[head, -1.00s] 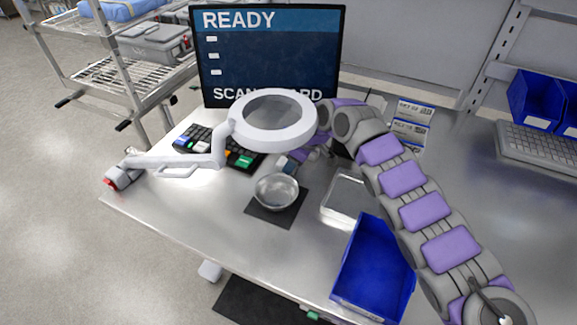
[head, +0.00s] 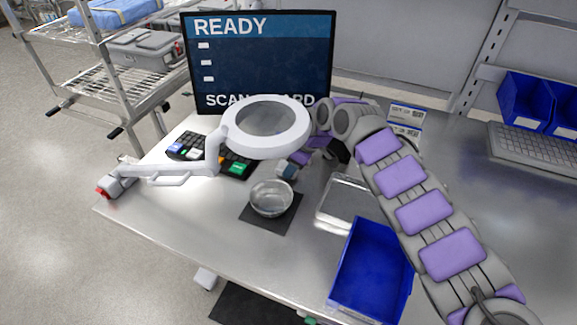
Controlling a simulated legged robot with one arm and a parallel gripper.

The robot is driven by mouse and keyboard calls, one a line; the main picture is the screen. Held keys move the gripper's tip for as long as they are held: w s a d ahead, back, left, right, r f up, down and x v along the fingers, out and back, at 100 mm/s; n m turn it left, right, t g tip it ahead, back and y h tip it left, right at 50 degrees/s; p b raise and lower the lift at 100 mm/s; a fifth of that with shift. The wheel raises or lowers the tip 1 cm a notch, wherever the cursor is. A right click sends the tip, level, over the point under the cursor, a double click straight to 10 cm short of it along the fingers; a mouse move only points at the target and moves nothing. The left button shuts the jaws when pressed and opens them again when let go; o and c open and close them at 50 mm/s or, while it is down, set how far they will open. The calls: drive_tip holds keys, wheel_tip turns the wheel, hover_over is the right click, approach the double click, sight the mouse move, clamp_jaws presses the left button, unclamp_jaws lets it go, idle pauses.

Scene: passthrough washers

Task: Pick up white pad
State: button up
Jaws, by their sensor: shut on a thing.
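My gripper (head: 287,170) is behind and just right of a clear round bowl (head: 271,199), low over the steel table. It is partly hidden by the ring-shaped magnifier lamp and my own wrist. It is shut on a small pale thing at its tips, which seems to be the white pad; too little of it shows to tell its shape. No other white pad is plainly visible on the table.
The magnifier lamp (head: 222,142) reaches across from the left above a dark keypad (head: 190,150). The bowl stands on a dark mat (head: 258,219). A clear tray (head: 338,214) and a blue bin (head: 372,265) are at right. The monitor (head: 258,55) stands behind. The table's front left is bare.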

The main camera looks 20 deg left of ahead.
drive_tip(key=d+r, duration=0.6)
drive_tip(key=d, duration=0.6)
drive_tip(key=shift+s, duration=0.35)
drive_tip(key=shift+r, duration=0.1)
drive_tip(key=o, duration=0.4)
drive_tip(key=c, duration=0.3)
